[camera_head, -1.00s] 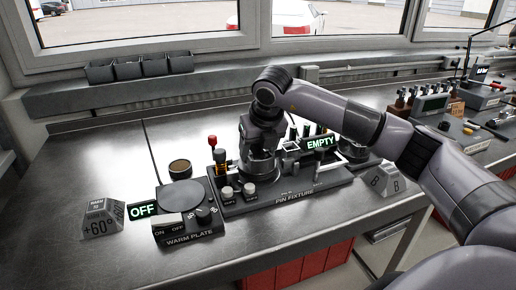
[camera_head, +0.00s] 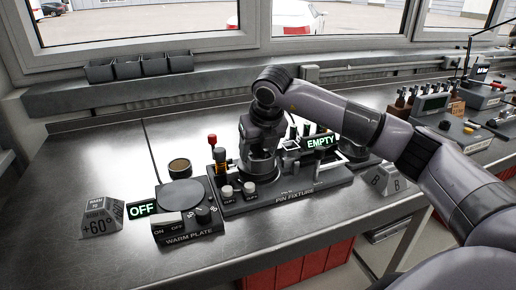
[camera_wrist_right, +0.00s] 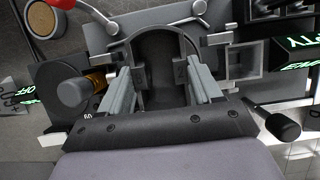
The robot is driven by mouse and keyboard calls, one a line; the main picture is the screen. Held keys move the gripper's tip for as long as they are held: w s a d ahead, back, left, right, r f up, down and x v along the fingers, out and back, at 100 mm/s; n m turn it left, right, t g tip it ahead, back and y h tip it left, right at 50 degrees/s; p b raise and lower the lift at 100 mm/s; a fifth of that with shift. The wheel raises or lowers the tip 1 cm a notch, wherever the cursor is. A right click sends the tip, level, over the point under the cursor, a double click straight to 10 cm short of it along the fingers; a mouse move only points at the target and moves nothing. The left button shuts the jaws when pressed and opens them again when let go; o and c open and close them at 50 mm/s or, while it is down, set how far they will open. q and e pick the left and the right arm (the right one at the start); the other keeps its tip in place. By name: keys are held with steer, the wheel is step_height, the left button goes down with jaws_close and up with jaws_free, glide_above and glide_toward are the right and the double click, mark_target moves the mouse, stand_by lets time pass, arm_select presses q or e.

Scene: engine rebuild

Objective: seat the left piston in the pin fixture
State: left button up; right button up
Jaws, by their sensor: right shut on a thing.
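The pin fixture (camera_head: 300,194) is a dark block on the bench, with a green sign (camera_head: 320,142) reading EMPTY. My right gripper (camera_head: 262,168) points down over the fixture's left part. In the right wrist view its jaws (camera_wrist_right: 162,85) are closed around a dark, round piston (camera_wrist_right: 155,48), whose rim arcs between and beyond the fingers. In the head view the piston is mostly hidden by the gripper and fixture posts. I cannot tell whether its bottom touches the fixture. My left gripper is out of view.
The warm plate (camera_head: 181,203), with a sign reading OFF (camera_head: 142,209), stands left of the fixture. A red-knobbed lever (camera_head: 212,140) rises close beside the gripper. A grey +60° block (camera_head: 103,217) is at far left, a B block (camera_head: 386,181) at right.

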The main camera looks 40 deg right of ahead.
steer(key=shift+f+b, duration=0.6)
steer(key=shift+f, duration=0.05)
stand_by(0.5)
stand_by(0.4)
steer(key=o, duration=1.5)
steer(key=shift+c, duration=0.2)
steer(key=shift+o, duration=0.7)
steer(key=shift+f, duration=0.1)
steer(key=shift+r+p, duration=2.05)
steer(key=shift+r, duration=1.2)
steer(key=shift+f, duration=0.1)
